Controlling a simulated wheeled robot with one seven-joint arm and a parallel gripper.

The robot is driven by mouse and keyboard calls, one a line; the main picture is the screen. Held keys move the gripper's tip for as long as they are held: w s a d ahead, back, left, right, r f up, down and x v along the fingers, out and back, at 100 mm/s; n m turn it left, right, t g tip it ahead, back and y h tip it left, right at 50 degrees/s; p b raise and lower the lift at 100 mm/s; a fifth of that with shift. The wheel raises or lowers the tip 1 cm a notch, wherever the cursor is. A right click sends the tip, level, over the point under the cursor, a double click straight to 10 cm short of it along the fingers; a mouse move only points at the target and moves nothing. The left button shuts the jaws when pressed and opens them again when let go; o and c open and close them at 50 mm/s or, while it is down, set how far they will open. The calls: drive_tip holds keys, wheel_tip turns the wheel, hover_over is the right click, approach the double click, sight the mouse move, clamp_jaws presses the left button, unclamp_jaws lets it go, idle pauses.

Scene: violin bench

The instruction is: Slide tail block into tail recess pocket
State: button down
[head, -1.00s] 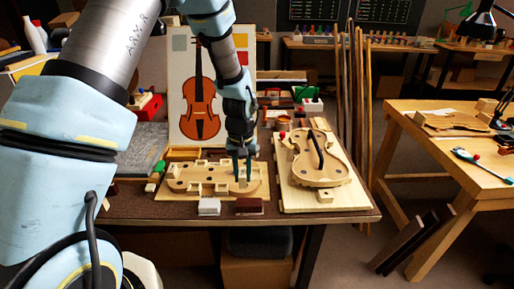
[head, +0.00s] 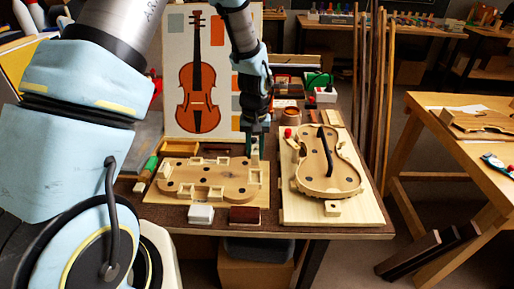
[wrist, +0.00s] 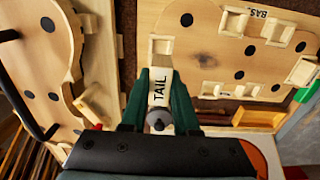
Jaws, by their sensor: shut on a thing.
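My gripper (wrist: 158,105) is shut on the tail block, a pale wooden piece marked TAIL (wrist: 159,75), in the wrist view. In the head view my gripper (head: 256,145) is at the far right corner of the pale board, beside the violin-shaped form (head: 232,178); the block is hard to make out there. The form also shows in the wrist view (wrist: 205,45), to the right of the held block. It has dark round holes and several small wooden-walled pockets, one of them (wrist: 235,22) near the top. I cannot tell which one is the tail recess.
A violin body (head: 325,175) on a pale board lies right of the form. A white block (head: 201,214) and a dark red block (head: 245,214) stand at the table's front edge. A violin picture panel (head: 170,100) stands behind. Tools and boxes crowd the back.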

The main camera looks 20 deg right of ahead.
drive_tip(key=shift+f+b, duration=1.95)
drive_tip(key=shift+f, duration=0.95)
drive_tip(key=shift+f+b, duration=0.7)
drive_tip(key=shift+f, duration=0.45)
drive_tip(key=c, duration=0.6)
unclamp_jaws()
wheel_tip(320, 180, up, 11)
drive_tip(key=shift+f+b, duration=0.1)
drive_tip(key=shift+b, duration=0.95)
